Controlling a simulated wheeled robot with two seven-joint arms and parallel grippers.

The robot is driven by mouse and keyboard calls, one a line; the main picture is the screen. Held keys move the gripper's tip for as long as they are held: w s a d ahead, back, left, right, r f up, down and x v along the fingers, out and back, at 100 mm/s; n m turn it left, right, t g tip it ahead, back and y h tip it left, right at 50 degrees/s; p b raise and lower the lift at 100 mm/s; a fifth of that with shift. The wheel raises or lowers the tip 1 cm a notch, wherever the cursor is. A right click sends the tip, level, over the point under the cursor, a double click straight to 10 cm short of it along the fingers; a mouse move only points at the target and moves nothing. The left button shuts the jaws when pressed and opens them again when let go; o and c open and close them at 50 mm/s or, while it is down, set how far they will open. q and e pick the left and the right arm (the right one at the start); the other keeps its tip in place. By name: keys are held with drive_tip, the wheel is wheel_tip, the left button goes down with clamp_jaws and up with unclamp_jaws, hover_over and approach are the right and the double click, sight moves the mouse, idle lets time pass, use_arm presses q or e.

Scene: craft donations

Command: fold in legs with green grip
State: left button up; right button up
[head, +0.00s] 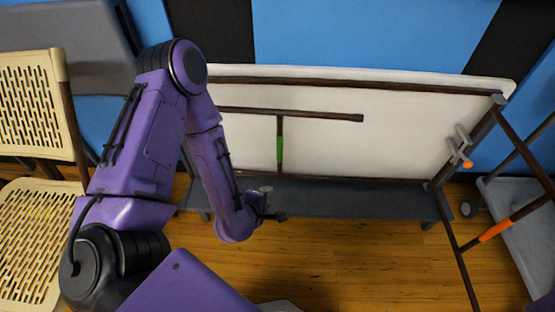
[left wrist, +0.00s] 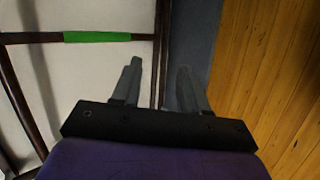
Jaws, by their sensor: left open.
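A folding table with a white top (head: 400,130) stands on its long edge, its underside facing me. The leg pair with the green grip (head: 280,150) runs along the underside, its long dark bar pointing right. I cannot tell whether it lies flat against the top. The green grip also shows in the left wrist view (left wrist: 97,37), on the crossbar. My left gripper (head: 270,203) is below and slightly left of the green grip, apart from it. In the left wrist view its two fingers (left wrist: 159,75) are spread, with nothing between them. My right gripper is out of view.
The table rests on a low dark grey bench (head: 340,200). The other leg pair, with an orange grip (head: 495,230), sticks out at the right. A grey catch (head: 460,145) is near that end. Beige perforated chairs (head: 35,240) stand at the left. Wooden floor in front is clear.

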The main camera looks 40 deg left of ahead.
use_arm(q)
drive_tip(key=w+a+f+n+t+y+b, duration=0.1)
drive_tip(key=w+a+f+n+t+b, duration=0.1)
drive_tip(key=w+f+n+t+b, duration=0.45)
drive_tip(key=n+y+b, duration=0.3)
drive_tip(key=n+b, duration=0.7)
drive_tip(key=n, duration=0.2)
approach(279, 150)
drive_tip(key=shift+t, duration=0.35)
drive_tip(key=b+x, duration=0.1)
drive_tip(key=x, duration=0.2)
drive_tip(key=b+x, duration=0.1)
drive_tip(key=x, duration=0.3)
drive_tip(key=f+x, duration=0.1)
drive_tip(key=x, duration=0.2)
drive_tip(key=shift+w+a+b, duration=0.1)
drive_tip(key=shift+w+b, duration=0.05)
drive_tip(key=shift+b, duration=0.25)
drive_tip(key=shift+w+a+r, duration=0.1)
drive_tip(key=shift+w+r, duration=0.05)
drive_tip(key=shift+w, duration=0.15)
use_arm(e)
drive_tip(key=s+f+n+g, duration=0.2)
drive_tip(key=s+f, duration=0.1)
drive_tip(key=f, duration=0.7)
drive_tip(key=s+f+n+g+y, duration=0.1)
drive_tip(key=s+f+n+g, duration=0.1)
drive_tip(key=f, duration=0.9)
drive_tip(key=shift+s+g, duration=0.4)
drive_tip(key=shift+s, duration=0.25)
